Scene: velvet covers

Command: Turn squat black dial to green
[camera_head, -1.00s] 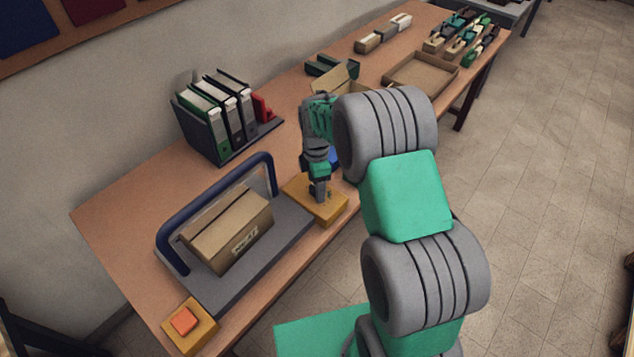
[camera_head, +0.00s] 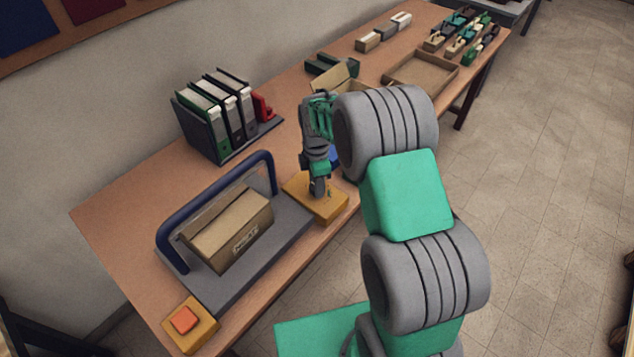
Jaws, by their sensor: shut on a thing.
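My gripper (camera_head: 318,190) points down at the yellow base (camera_head: 302,201) near the table's front edge. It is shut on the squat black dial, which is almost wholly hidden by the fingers. A small green mark (camera_head: 330,193) shows on the base just right of the fingers. I cannot tell which way the dial points.
A cardboard box (camera_head: 230,230) sits on a grey platform (camera_head: 278,240) under a blue arch (camera_head: 215,200), left of my gripper. An orange button (camera_head: 184,319) is at the front left. Binders (camera_head: 222,112) stand behind. An open tray (camera_head: 420,73) lies farther right.

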